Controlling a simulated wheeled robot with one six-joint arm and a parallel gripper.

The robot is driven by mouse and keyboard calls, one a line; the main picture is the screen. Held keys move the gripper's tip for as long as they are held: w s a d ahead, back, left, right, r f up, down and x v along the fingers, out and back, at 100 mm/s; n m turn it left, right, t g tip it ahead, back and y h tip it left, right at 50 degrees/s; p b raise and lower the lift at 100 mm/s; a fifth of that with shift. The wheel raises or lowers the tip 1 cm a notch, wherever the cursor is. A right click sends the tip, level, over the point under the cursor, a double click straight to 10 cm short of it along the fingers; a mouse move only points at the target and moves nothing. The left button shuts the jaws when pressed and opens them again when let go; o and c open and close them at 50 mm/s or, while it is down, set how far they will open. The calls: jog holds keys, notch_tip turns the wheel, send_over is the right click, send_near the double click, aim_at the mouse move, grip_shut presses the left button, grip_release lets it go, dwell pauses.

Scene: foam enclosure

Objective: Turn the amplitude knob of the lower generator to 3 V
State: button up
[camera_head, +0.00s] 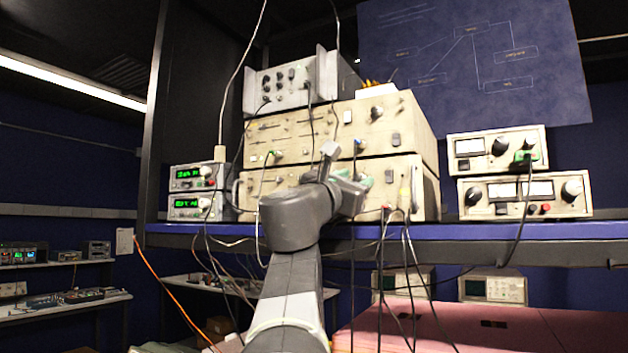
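Stacked instruments stand on the blue shelf. The lower wide beige unit (402,208) sits under a similar upper beige unit (290,130). To the left, a small lower unit with a green display (185,204) sits under a matching small unit (190,176). No label is readable, so I cannot tell which is the lower generator, which knob sets amplitude, or its value. My gripper (346,178) is in front of the lower wide beige unit, at the end of my raised arm. Its fingers and any contact are unclear; my wrist hides part of that unit's front.
The blue shelf edge (480,231) runs across the view. Two meter units, an upper one (465,164) and a lower one (475,210), stand on the right. Several cables hang over the edge, including a black cable (525,205). A pink surface (470,325) lies below.

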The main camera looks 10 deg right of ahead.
jog(key=shift+c, duration=0.2)
grip_shut()
jog(key=shift+w+m, duration=0.1)
jog(key=shift+m, duration=0.3)
jog(key=m+g, duration=0.1)
jog(key=m, duration=0.1)
jog(key=m+g+h, duration=0.1)
jog(key=shift+a+m, duration=0.2)
jog(key=shift+m, duration=0.2)
jog(key=m+g, duration=0.1)
jog(key=m, duration=0.3)
jog(key=shift+w+r+g+h, duration=0.1)
jog(key=shift+r+g+h, duration=0.05)
jog(key=shift+g+h, duration=0.2)
jog(key=shift+m+g+p, duration=0.3)
jog(key=shift+m+g, duration=0.45)
jog(key=shift+m, duration=1.15)
